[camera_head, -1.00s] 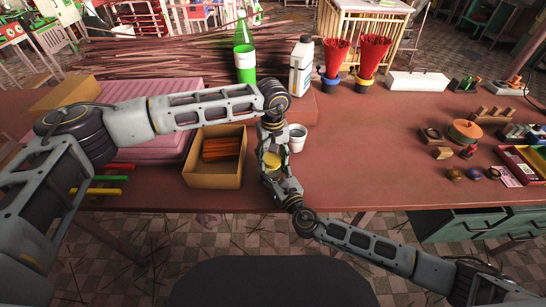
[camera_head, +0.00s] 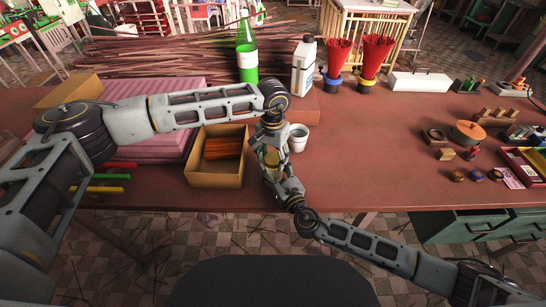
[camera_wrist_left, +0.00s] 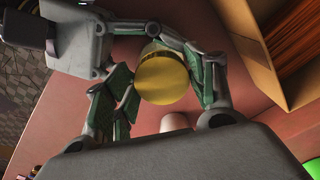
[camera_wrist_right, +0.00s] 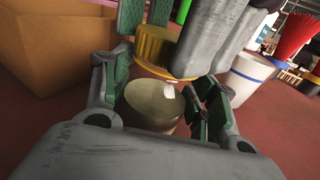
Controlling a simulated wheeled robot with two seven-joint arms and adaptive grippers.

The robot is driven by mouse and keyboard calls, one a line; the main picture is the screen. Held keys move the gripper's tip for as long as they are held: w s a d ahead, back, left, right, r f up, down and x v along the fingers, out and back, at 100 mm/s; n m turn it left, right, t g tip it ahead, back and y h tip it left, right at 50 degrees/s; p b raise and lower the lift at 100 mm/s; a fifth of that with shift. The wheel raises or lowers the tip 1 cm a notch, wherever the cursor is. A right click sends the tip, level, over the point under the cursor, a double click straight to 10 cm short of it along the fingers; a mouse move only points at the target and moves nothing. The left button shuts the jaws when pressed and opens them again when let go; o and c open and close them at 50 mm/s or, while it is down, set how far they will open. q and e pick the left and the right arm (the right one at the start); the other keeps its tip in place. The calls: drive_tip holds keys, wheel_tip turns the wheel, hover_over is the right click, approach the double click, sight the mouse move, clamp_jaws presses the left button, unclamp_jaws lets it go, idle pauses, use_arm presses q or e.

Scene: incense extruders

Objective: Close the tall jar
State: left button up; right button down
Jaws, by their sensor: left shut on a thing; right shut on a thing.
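A round yellow lid (camera_wrist_left: 163,80) is held between the fingers of my left gripper (camera_head: 271,152), which is shut on it from above. The lid's ribbed side shows in the right wrist view (camera_wrist_right: 155,45). My right gripper (camera_head: 275,174) is shut on the tall jar (camera_wrist_right: 150,104), a clear, yellowish glass body, held from the front. The lid is above the jar's mouth and looks roughly in line with it. Whether they touch is unclear. In the head view the fingers partly cover both the lid and jar (camera_head: 273,171).
A cardboard box (camera_head: 189,178) with orange-brown sticks stands just left of the grippers. A white cup (camera_head: 298,138) stands close behind them to the right. A green bottle (camera_head: 247,62) and a white bottle (camera_head: 303,66) stand farther back.

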use_arm(q)
drive_tip(key=m, duration=0.2)
drive_tip(key=shift+m, duration=0.4)
use_arm(e)
drive_tip(key=shift+f, duration=0.1)
use_arm(q)
drive_tip(key=o, duration=0.7)
drive_tip(key=shift+o, duration=0.2)
drive_tip(key=shift+r, duration=0.15)
wheel_tip(320, 180, up, 12)
use_arm(e)
drive_tip(key=shift+c, duration=1.9)
unclamp_jaws()
drive_tip(key=shift+s, duration=0.1)
